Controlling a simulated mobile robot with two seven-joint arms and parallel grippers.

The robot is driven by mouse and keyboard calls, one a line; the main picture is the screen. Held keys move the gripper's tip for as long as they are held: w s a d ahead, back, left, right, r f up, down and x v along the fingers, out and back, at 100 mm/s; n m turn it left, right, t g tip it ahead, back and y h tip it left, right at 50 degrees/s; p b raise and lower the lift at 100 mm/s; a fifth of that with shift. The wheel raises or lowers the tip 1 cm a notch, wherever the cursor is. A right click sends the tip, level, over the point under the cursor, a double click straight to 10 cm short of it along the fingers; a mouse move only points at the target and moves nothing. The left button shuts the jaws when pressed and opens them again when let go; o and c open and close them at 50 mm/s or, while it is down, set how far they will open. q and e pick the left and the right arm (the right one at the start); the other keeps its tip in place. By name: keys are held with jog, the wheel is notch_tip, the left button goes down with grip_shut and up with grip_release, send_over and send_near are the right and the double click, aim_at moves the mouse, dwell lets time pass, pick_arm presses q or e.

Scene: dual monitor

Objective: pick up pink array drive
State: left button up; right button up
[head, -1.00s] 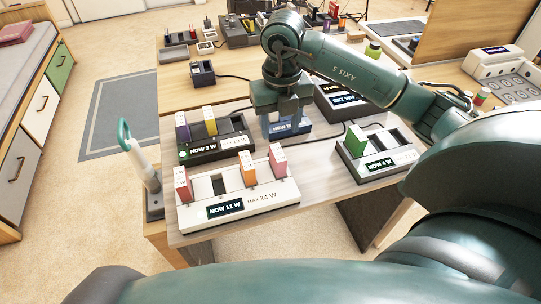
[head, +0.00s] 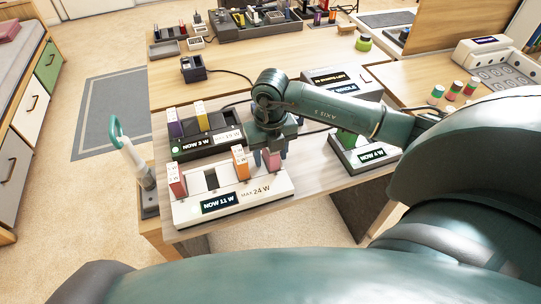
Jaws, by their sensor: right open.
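A white array (head: 232,202) labelled "MAX 24 W" and "NOW 11 W" sits at the front of the table. An empty dark slot shows between the left pink drive and the orange one. My right gripper (head: 270,154) is open, low over the right pink drive, with a finger seen on either side of it. The gripper hides that drive's top; I cannot tell whether the fingers touch it. My left gripper is not in view.
A black array (head: 210,144) with purple and yellow drives stands behind the white one. Another array (head: 364,157) with a green drive is to the right, partly behind my arm. A green-handled tool (head: 134,152) stands at the table's left edge.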

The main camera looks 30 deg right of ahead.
jog(key=shift+c, duration=0.3)
jog(key=c, duration=1)
